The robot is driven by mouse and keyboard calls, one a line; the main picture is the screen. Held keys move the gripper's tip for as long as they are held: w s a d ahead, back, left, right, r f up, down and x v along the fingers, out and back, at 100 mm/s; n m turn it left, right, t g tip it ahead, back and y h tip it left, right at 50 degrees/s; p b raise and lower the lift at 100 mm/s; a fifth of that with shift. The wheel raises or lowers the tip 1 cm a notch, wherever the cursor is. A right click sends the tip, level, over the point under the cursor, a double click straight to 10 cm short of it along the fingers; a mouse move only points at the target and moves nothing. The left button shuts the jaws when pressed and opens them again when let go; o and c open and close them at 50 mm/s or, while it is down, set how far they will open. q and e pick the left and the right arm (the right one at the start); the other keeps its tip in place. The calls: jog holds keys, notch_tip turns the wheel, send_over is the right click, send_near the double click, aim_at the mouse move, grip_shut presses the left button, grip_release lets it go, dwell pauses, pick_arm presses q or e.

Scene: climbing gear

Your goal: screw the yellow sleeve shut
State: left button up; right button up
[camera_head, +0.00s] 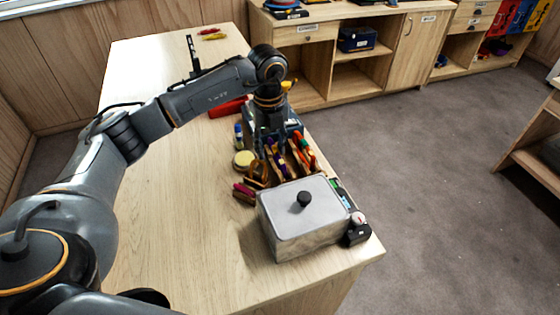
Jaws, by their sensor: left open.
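My left arm reaches in from the left and bends down at the wrist. Its gripper (270,148) points down just above the near half of the table, over a row of coloured climbing pieces (278,168). Its fingers are open, partly lost against dark gear behind them. Purple, red, orange and yellow pieces stand or lean in what looks like a wooden rack. A yellow bit (289,85) shows beside my left wrist. I cannot tell which piece bears the yellow sleeve or whether that sleeve is open or shut. My right gripper is out of view.
A lidded metal box (293,218) stands at the near right corner, with a small black device (356,236) beside it. A round cream tin (243,160), a small bottle (238,136) and a red object (228,107) lie nearby. The table's (180,210) left side is clear.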

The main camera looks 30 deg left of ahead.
pick_arm(q)
jog(key=shift+f+b, duration=0.7)
jog(key=shift+f, duration=0.5)
jog(key=shift+w+d, duration=0.45)
jog(key=shift+w, duration=0.1)
jog(key=shift+r, duration=0.1)
jog(key=shift+r+p, duration=1)
jog(key=shift+r, duration=0.4)
jog(key=shift+a, duration=0.1)
jog(key=shift+s+a, duration=0.4)
jog(key=shift+s, duration=0.15)
jog(key=shift+f, duration=0.2)
